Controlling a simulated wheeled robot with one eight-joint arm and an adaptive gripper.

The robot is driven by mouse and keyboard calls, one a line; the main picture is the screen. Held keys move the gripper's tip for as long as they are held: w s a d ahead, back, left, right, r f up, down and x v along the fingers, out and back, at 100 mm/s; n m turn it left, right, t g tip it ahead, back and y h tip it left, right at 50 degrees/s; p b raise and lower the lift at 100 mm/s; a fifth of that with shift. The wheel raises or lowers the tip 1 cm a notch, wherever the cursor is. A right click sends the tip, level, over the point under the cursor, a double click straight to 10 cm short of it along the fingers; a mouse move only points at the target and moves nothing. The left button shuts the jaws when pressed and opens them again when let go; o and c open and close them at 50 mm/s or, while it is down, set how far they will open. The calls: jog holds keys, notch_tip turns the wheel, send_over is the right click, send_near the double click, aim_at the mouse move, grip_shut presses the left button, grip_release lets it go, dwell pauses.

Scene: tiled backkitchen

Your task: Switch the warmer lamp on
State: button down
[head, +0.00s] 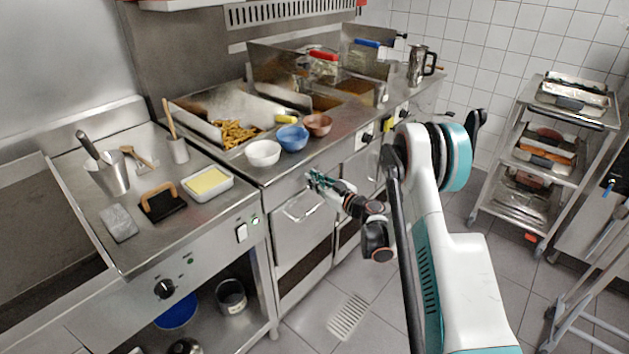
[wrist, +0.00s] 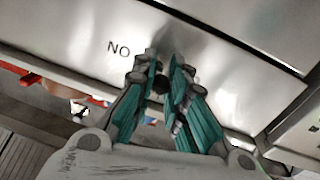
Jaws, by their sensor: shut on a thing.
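My gripper (head: 314,181) is at the steel front panel below the bowls, with its teal fingers against it. In the wrist view the fingers (wrist: 163,75) are closed around a small dark knob or lever (wrist: 160,86) on the panel. Its shape is mostly hidden between the fingers. Letters that look like an upside-down "ON" (wrist: 118,49) are printed beside it. The fries bin (head: 235,133) lies above and behind this panel. I cannot make out the warmer lamp itself or whether it is lit.
A drawer handle (head: 300,208) is just below my gripper. A white bowl (head: 263,153), a blue bowl (head: 292,138) and a brown bowl (head: 317,125) stand near the counter edge. A white switch (head: 242,232) is on the left unit. A tray rack (head: 540,160) stands right; floor between is clear.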

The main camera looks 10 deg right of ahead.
jog(key=shift+a+y, duration=0.15)
jog(key=shift+y, duration=0.25)
jog(key=n+g+y, duration=0.2)
jog(key=d+n+g+y, duration=0.1)
jog(key=shift+w+n+g+y, duration=0.3)
jog(key=shift+n+g+y, duration=0.1)
jog(key=shift+w+d+n+g+y, duration=0.2)
jog(key=shift+n+g+y, duration=0.4)
jog(key=shift+n+g, duration=0.45)
jog(key=shift+w+d+n+g+y, duration=0.15)
jog(key=shift+n+g+y, duration=0.45)
jog(key=shift+g, duration=0.75)
jog(key=shift+w+d+n+g+y, duration=0.1)
jog(key=shift+w+n+g+y, duration=0.1)
jog(key=shift+n+g+y, duration=0.65)
jog(key=shift+g, duration=0.55)
jog(key=c, duration=1.5)
grip_release()
jog(key=shift+h, duration=0.25)
jog(key=shift+c, duration=0.2)
